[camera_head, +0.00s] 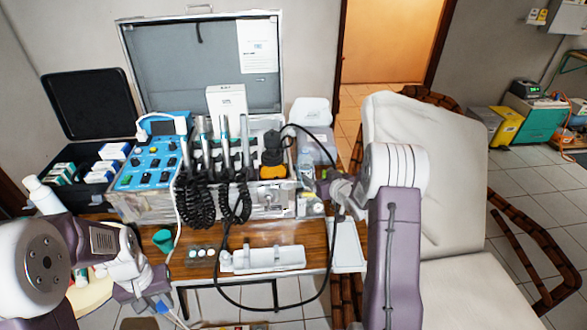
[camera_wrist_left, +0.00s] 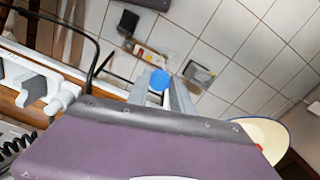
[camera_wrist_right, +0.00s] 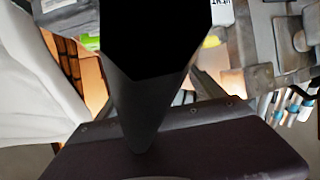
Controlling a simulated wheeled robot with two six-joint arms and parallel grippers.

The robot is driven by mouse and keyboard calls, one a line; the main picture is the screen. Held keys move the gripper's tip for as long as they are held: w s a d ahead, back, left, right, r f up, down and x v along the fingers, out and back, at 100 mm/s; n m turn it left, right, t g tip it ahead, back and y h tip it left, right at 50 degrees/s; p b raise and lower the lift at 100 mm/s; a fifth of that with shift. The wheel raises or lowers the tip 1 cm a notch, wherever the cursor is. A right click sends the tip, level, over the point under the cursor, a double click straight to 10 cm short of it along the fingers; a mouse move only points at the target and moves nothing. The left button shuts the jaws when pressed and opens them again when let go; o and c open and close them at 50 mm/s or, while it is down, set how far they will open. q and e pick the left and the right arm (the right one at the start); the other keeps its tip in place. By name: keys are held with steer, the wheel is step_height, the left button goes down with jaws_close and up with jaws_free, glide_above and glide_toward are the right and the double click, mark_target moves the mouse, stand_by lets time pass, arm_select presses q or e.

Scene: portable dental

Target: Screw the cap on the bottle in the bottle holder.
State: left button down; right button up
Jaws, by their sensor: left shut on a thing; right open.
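My left gripper (camera_head: 160,305) is low at the lower left, in front of the table, shut on a small round blue cap, which is clear between the fingertips in the left wrist view (camera_wrist_left: 159,80). My right gripper (camera_head: 333,186) is open at the right end of the dental case, beside small items there. In the right wrist view a large black shape (camera_wrist_right: 150,60) hides most of the space between the fingers. A dark bottle-like thing (camera_head: 272,150) with an orange base stands at the case's right side. I cannot tell whether this is the bottle in its holder.
The open silver case (camera_head: 200,65) holds a blue control panel (camera_head: 155,160) and several corded handpieces. A white tray (camera_head: 265,260) lies on the wooden table's front. A black hose (camera_head: 225,275) loops past the front edge. A reclined white chair (camera_head: 425,140) stands right.

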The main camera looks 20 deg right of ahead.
mark_target(308, 167)
arm_select(q)
steer(key=shift+f, duration=0.2)
arm_select(e)
steer(key=x, duration=0.6)
steer(key=shift+w+f, duration=0.1)
steer(key=shift+f, duration=0.1)
arm_select(q)
steer(key=shift+f+b, duration=0.2)
steer(key=shift+b, duration=0.15)
arm_select(e)
steer(key=x, duration=0.5)
steer(key=shift+w+f, duration=0.1)
steer(key=shift+w, duration=0.05)
steer(key=shift+d, duration=0.1)
steer(key=c, duration=1.7)
steer(key=shift+r, duration=0.2)
